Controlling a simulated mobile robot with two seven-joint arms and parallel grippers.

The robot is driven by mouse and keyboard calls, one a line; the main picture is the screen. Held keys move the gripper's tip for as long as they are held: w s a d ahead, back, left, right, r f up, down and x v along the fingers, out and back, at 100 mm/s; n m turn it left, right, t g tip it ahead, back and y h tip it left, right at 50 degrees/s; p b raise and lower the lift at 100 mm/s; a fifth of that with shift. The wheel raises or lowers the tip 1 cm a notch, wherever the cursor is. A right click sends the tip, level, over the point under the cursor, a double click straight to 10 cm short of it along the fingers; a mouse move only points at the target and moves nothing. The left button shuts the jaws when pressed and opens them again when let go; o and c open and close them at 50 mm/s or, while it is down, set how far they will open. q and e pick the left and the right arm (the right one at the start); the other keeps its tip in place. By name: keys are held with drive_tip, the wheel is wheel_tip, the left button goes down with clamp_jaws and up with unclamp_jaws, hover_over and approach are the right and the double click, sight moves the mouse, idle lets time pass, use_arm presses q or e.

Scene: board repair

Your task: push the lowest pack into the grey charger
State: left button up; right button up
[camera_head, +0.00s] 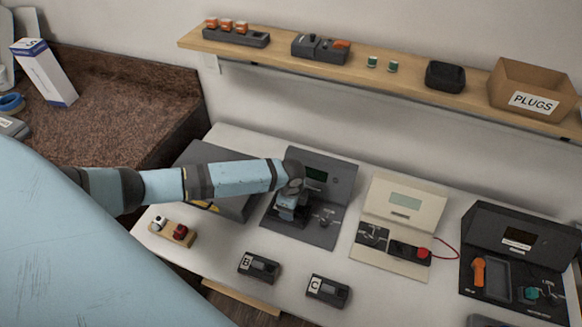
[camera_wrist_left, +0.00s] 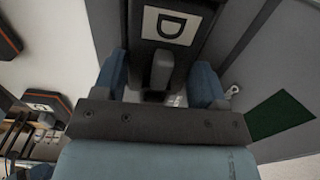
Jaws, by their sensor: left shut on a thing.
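In the head view my left gripper (camera_head: 288,212) is down at a dark grey unit (camera_head: 325,232) with a small screen in its raised back. In the left wrist view the gripper (camera_wrist_left: 160,82) is shut on a dark pack (camera_wrist_left: 188,8) with a white D label and a grey raised part. The fingers hide how far the pack sits in the unit. Pack B (camera_head: 259,267) and pack C (camera_head: 328,291) lie apart on the white table in front. A grey holder (camera_head: 320,48) with an orange part is on the shelf. I cannot tell which is the grey charger.
A cream unit (camera_head: 404,210) with a red knob and a black unit (camera_head: 520,235) stand to the right. A small wooden block (camera_head: 172,232) is at left. The shelf (camera_head: 420,90) above holds a PLUGS box (camera_head: 530,88). Bare table lies around packs B and C.

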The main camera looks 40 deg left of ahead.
use_arm(q)
drive_tip(key=o, duration=1)
drive_tip(key=shift+o, duration=0.5)
drive_tip(key=shift+r, duration=0.2)
drive_tip(key=shift+r+p, duration=1.25)
drive_tip(key=shift+p, duration=0.5)
drive_tip(key=shift+r, duration=0.15)
